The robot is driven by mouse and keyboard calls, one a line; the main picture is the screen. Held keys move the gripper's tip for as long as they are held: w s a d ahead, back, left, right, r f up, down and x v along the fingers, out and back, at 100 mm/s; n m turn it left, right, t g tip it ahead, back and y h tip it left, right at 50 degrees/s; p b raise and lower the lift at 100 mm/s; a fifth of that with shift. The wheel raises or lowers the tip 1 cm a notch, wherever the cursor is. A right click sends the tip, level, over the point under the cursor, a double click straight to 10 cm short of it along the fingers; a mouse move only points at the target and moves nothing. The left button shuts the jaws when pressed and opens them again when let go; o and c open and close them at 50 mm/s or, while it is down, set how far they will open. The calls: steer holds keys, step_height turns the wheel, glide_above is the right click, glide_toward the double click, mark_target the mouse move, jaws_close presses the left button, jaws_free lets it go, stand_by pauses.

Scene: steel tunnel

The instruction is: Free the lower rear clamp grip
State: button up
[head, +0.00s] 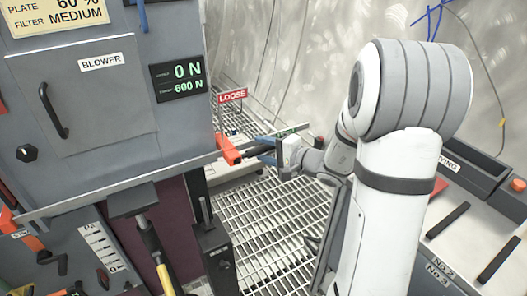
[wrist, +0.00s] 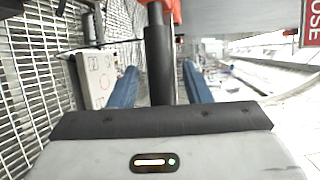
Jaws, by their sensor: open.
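An orange clamp (head: 228,150) sits at the far lower corner of the grey cabinet in the head view, below a red LOOSE sign (head: 232,95). Its dark grip (wrist: 158,52) shows in the wrist view as a dark bar with orange-red at its top. My gripper (head: 264,146) is at this clamp, with its blue fingers open. In the wrist view the grip stands between the two fingers of my gripper (wrist: 160,75), with a visible gap on each side. The bar's near end is hidden behind my gripper body.
The grey cabinet (head: 110,130) fills the left, with a force display (head: 178,82) reading 0 N over 600 N. Another orange clamp part (head: 28,240) is at the near left. Grated floor (head: 270,220) lies below. A bench (head: 465,235) with dark slots stands at right.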

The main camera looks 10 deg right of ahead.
steer(key=shift+w+a, duration=0.2)
steer(key=shift+w, duration=0.05)
jaws_close()
stand_by(0.3)
